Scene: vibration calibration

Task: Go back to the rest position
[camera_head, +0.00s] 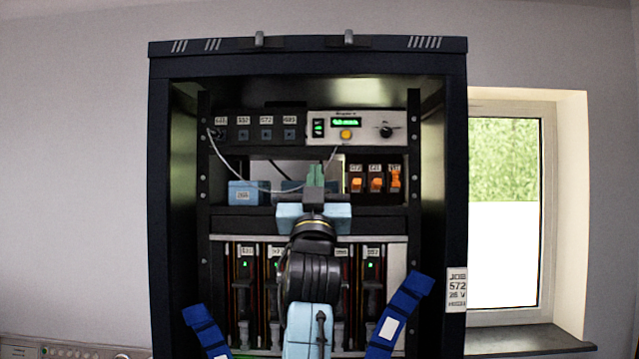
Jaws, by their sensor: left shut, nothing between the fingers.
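My left gripper (315,180) is in the middle of the head view, in front of the black equipment rack (308,62). Its arm rises from the bottom centre and covers part of the lower modules. The gripper's fingers are together with nothing seen between them, at the height of the rack's middle shelf. I cannot tell whether the fingertips touch anything there. My right gripper is not in view.
The upper panel holds a device with a green display (346,122) and a knob. Orange switches (375,184) sit right of my gripper, a blue box (245,193) left. A thin cable loops behind. Blue straps (399,314) flank the arm. A window (504,210) is at right.

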